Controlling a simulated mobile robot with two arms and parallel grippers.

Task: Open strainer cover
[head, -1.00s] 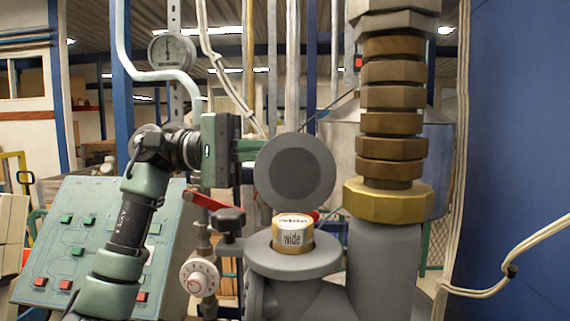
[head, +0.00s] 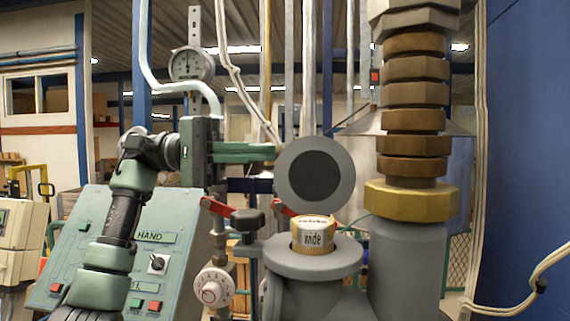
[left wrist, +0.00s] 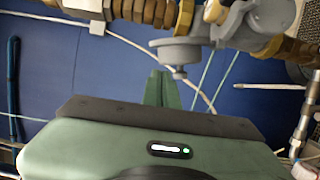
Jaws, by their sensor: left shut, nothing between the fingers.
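The strainer cover (head: 314,174), a round grey disc with a darker centre, stands upright above the strainer housing (head: 312,262). The housing's top is open, and a yellow-and-white cylinder (head: 313,237) marked "wide" sits in the opening. A dark clamp knob (head: 247,222) stands at the housing's left. My left gripper (head: 270,152) is shut and empty, its green fingertips at the cover's upper left edge. Whether they touch it I cannot tell. The left wrist view shows the shut fingers (left wrist: 162,88) pointing toward the grey pipework (left wrist: 188,48). The right gripper is not in view.
Thick brass fittings (head: 414,120) rise on a grey pipe just right of the cover. A control panel (head: 130,250) stands behind my left arm. A gauge (head: 191,65), a red-handled valve (head: 216,207) and a dial (head: 212,287) are on the left. Loose cables hang at right.

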